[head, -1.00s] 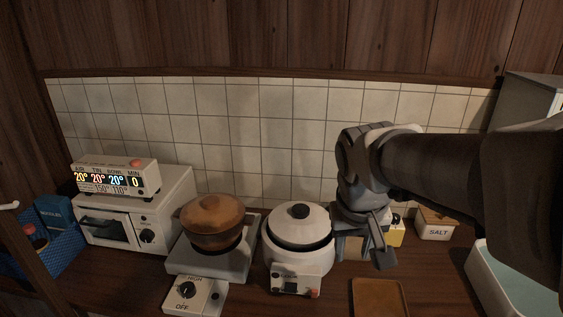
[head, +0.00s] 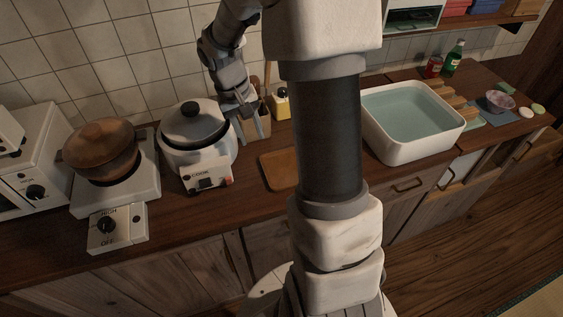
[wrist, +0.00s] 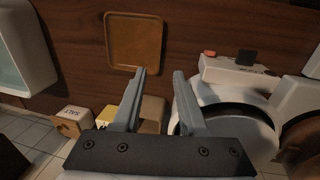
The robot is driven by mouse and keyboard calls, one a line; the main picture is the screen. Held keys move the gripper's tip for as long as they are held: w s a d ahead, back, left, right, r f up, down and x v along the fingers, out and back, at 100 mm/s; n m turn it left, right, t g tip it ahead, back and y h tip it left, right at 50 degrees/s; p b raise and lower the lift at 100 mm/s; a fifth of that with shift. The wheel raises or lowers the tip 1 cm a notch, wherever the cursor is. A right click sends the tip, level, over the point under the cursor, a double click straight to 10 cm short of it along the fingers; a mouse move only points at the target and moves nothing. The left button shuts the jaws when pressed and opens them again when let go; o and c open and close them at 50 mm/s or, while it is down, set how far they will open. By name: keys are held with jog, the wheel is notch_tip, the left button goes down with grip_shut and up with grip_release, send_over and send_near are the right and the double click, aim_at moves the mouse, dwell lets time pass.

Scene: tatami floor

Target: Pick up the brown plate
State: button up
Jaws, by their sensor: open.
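The brown plate (head: 279,169) is a flat, square, rimmed piece lying on the wooden counter, right of the rice cooker. My arm hides its right part in the head view. The whole plate (wrist: 133,41) shows at the top of the wrist view. My gripper (head: 252,128) is open and empty, pointing down beside the rice cooker and farther back than the plate. In the wrist view, its fingertips (wrist: 160,74) are apart, below and right of the plate, with nothing between them.
The white rice cooker (head: 196,140) stands close left of my gripper. A white basin (head: 422,151) is at right. A brown pot (head: 101,148) sits on a burner at left.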

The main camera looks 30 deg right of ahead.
aim_at(267, 175)
jog(key=d+f, duration=0.1)
jog(key=f, duration=0.4)
jog(key=d+f+b, duration=0.1)
jog(key=f, duration=0.4)
jog(key=s+f, duration=0.1)
jog(key=f, duration=0.5)
jog(key=shift+d, duration=0.4)
jog(key=shift+r, duration=0.1)
jog(key=shift+c, duration=0.2)
grip_shut()
jog(key=shift+s+b, duration=0.1)
jog(key=shift+b, duration=0.2)
